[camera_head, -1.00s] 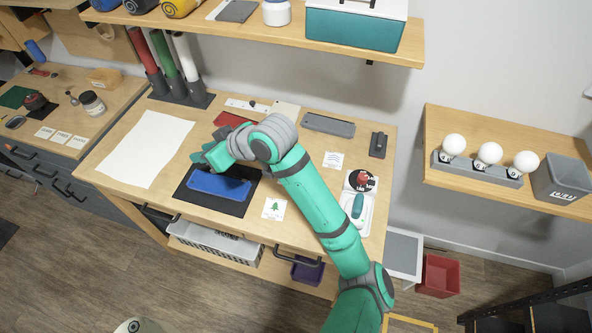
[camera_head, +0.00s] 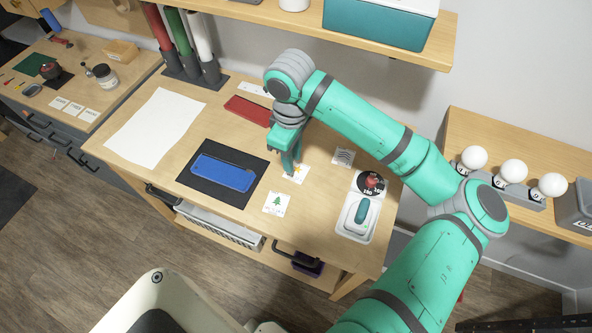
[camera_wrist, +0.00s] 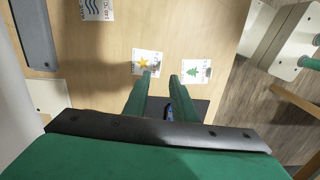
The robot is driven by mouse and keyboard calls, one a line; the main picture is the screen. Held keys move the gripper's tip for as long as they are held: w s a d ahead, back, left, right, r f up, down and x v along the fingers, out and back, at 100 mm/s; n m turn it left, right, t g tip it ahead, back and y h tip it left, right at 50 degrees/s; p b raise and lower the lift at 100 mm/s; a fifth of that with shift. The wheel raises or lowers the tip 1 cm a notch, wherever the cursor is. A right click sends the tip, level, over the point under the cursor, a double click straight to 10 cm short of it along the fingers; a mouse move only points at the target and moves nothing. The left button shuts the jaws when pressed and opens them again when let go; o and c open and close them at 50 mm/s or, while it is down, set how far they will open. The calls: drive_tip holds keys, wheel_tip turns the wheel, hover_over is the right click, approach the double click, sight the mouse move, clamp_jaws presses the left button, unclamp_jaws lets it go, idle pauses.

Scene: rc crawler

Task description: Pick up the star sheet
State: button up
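The star sheet (camera_head: 297,173) is a small white square with a yellow star, lying flat on the wooden table right of the black mat. In the wrist view the star sheet (camera_wrist: 147,63) lies just past the tip of the left finger. My gripper (camera_head: 291,170) points down at the sheet and partly covers it in the head view. In the wrist view my gripper (camera_wrist: 161,78) has its two fingers apart with nothing between them. Whether a fingertip touches the sheet I cannot tell.
A tree sheet (camera_head: 277,203) lies close by, nearer the front edge. A wave-marked sheet (camera_head: 343,157) lies to the right. A blue block (camera_head: 223,173) rests on the black mat (camera_head: 236,149). A white tray (camera_head: 347,231) stands at the table's right. A shelf (camera_head: 300,20) hangs above the back.

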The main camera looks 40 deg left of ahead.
sight(291, 177)
wheel_tip(291, 177, down, 3)
drive_tip(key=shift+w+f, duration=0.1)
drive_tip(key=shift+w, duration=0.05)
drive_tip(key=shift+s+a+f, duration=0.1)
drive_tip(key=shift+f, duration=1.15)
drive_tip(key=shift+s+f, duration=0.1)
drive_tip(key=shift+f, duration=1.1)
clamp_jaws()
